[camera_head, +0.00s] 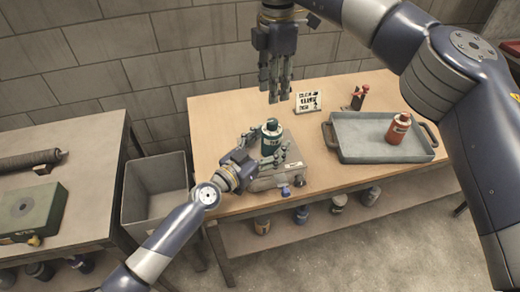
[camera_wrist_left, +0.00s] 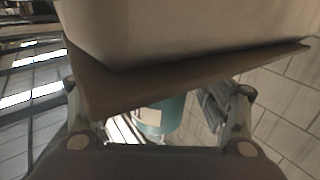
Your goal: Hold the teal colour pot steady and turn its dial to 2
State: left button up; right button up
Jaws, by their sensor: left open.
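The teal colour pot (camera_head: 270,138) stands upright on a grey base (camera_head: 295,172) on the wooden table, its grey top showing. The number on its dial is too small to read. My left gripper (camera_head: 268,154) is open at the pot, with fingers on either side of its lower part; I cannot tell whether they touch it. In the left wrist view the teal pot (camera_wrist_left: 162,112) shows between the fingers, partly hidden by a large pale, brown-edged shape. My right gripper (camera_head: 274,98) hangs above and behind the pot, fingers pointing down, clear of it; its opening is unclear.
A grey tray (camera_head: 350,153) with a red pot (camera_head: 398,128) stands on the table's right. A small printed card (camera_head: 308,102) and a red-and-black item (camera_head: 358,97) are behind. A grey bin (camera_head: 155,197) stands left of the table. Several pots sit on the lower shelf.

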aim_at(272, 121)
pick_arm(q)
jog(key=shift+w+d, duration=0.25)
jog(key=shift+w, duration=0.1)
jog(key=shift+c, duration=0.3)
jog(key=c, duration=1.2)
pick_arm(e)
jog(key=shift+o, duration=1.3)
jog(key=n, duration=0.2)
jog(key=r+n, duration=0.1)
jog(key=n, duration=0.1)
jog(key=shift+r, duration=0.15)
notch_tip(272, 121, down, 11)
jog(key=n, duration=0.4)
jog(key=shift+r+n, duration=0.1)
jog(key=shift+n, duration=0.2)
jog(key=shift+c, duration=0.5)
grip_shut()
